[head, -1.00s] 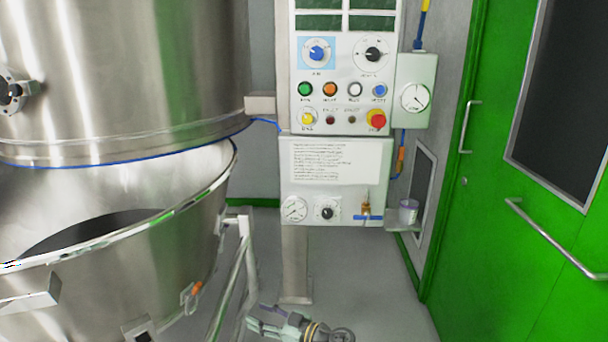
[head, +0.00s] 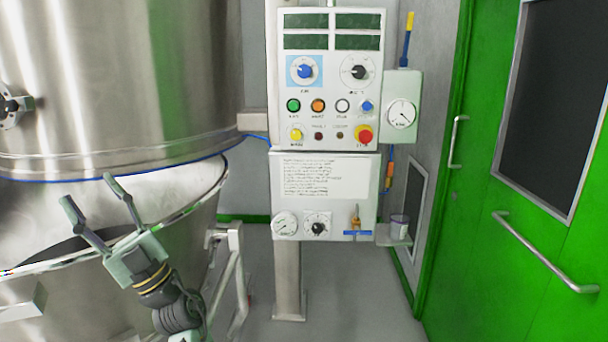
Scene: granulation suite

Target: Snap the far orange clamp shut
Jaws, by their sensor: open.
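My gripper (head: 89,189) is open and empty, its two fingers spread and pointing up and to the left. It appears in front of the steel bowl (head: 30,280) at the left, across the bowl's rim; I cannot tell how far it is from the rim. No orange clamp shows now. The small orange-tipped clamp seen earlier on the bowl's right side is hidden, apparently behind my gripper and wrist.
A large steel vessel (head: 110,80) hangs above the bowl, with an open gap between. A control panel (head: 324,165) stands on a post (head: 288,280). A steel frame (head: 240,275) stands beside the bowl. A green door (head: 540,270) is at the right. Floor is clear between.

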